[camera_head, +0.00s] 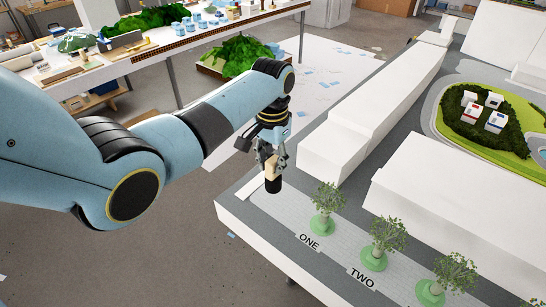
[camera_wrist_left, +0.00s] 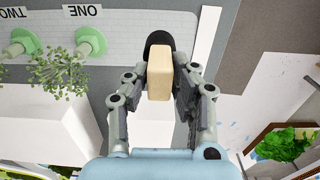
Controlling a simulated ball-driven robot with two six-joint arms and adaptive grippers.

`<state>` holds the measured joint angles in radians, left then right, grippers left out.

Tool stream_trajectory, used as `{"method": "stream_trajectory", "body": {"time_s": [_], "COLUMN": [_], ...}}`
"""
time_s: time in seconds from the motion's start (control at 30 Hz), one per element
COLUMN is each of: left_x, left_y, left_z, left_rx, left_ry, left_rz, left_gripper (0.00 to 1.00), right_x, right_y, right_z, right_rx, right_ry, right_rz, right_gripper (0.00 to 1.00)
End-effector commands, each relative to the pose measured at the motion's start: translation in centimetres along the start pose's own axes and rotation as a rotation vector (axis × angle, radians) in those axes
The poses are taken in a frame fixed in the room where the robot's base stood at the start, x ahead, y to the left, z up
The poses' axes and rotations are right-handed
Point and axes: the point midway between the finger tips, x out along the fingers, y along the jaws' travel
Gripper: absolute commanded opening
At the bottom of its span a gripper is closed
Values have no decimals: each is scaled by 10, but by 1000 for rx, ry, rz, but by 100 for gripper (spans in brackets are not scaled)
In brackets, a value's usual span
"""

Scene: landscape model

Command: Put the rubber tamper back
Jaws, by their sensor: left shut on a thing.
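The rubber tamper (camera_head: 272,184) has a pale wooden body and a black end. My left gripper (camera_head: 270,160) is shut on its wooden part, with the black end pointing down near the left corner of the white model table (camera_head: 262,232). I cannot tell whether the black end touches the table top. In the left wrist view the wooden block (camera_wrist_left: 159,75) sits between the two fingers of the gripper (camera_wrist_left: 160,88), and the black end shows behind it. My right gripper is in neither view.
Model trees (camera_head: 326,205) on green discs stand along the pavement by the labels ONE and TWO. Long white building blocks (camera_head: 345,140) stand behind. A second table (camera_head: 160,45) with models is at the back left. The pavement strip between the tamper and ONE looks clear.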

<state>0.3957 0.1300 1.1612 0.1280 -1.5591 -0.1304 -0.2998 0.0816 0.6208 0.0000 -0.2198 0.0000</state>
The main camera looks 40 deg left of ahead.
Motion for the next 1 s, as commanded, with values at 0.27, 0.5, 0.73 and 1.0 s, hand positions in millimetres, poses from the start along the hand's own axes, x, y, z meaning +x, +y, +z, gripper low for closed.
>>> {"method": "stream_trajectory", "body": {"time_s": [0.27, 0.5, 0.73, 1.0], "left_x": [23, 42, 57, 65], "left_y": [0, 0, 0, 0], "left_z": [0, 0, 0, -1], "left_rx": [0, 0, 0, 0], "left_ry": [1, 0, 0, 1], "left_rz": [0, 0, 1, 0], "left_gripper": [0, 0, 0, 0], "right_x": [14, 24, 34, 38], "right_y": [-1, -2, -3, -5], "right_z": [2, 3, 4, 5], "right_rx": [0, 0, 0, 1], "right_ry": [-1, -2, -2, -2], "right_rz": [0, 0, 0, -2], "right_gripper": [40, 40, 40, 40]}}
